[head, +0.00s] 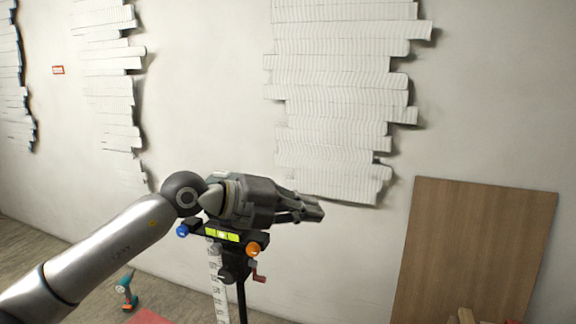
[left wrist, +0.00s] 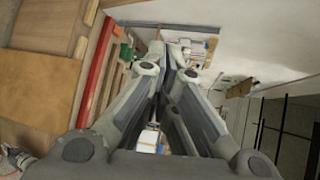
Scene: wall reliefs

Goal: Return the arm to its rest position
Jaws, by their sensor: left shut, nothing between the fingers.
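My left arm (head: 100,250) comes in from the left in the head view and reaches to the middle. My left gripper (head: 312,211) is at its end, pointing right, shut and empty, in front of the white wall. In the left wrist view the two fingers (left wrist: 178,75) come together with nothing held between them. My right gripper is in neither view.
A stand with a green level (head: 221,235) and orange and blue knobs is just below the gripper. White slatted reliefs (head: 340,100) hang on the wall. A brown board (head: 470,250) leans at right. A teal drill (head: 126,291) is at lower left.

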